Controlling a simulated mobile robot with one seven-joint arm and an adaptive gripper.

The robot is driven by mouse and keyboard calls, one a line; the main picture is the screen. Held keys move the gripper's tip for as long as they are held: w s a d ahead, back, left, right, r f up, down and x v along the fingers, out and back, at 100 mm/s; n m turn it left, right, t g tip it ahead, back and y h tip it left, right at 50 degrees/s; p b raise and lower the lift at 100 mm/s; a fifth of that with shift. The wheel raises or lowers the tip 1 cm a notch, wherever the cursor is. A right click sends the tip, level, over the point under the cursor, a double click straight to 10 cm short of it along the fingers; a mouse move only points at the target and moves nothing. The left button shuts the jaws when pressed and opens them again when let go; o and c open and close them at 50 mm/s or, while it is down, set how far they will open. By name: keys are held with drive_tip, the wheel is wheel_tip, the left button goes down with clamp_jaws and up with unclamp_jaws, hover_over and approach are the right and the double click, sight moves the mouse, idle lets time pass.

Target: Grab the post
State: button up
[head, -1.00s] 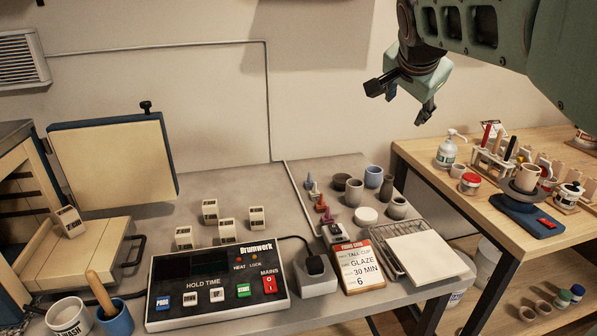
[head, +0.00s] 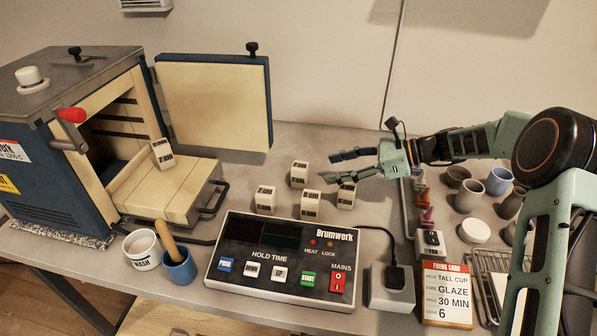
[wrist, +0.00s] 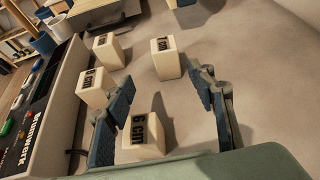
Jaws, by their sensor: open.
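Several pale kiln posts with dark labels stand on the grey table behind the controller. In the head view they are a back post (head: 299,174), a left post (head: 265,200), a front post (head: 311,204) and a right post (head: 345,195). Another post (head: 162,153) is on the kiln's ledge. My gripper (head: 335,168) is open and empty, above and beside the right post, fingers pointing left. In the wrist view my gripper (wrist: 163,85) has a post marked 6 cm (wrist: 143,135) low between its fingers; a post marked 7 cm (wrist: 165,58) stands beyond the fingertips.
The controller (head: 282,262) lies in front of the posts. The open kiln (head: 60,165) and its door (head: 214,103) are at left. A wash cup (head: 143,252) and blue cup (head: 179,270) stand front left. Small cones (head: 426,217) and cups (head: 498,181) are at right.

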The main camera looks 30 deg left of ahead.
sight(307, 171)
drive_tip(key=shift+w+a+f+m+y, duration=0.3)
drive_tip(key=shift+w+a, duration=0.05)
drive_tip(key=shift+w, duration=0.05)
drive_tip(key=x, duration=1)
drive_tip(key=shift+a+f, duration=0.15)
drive_tip(key=shift+a, duration=0.1)
drive_tip(key=shift+c, duration=0.5)
drive_tip(key=c, duration=1.3)
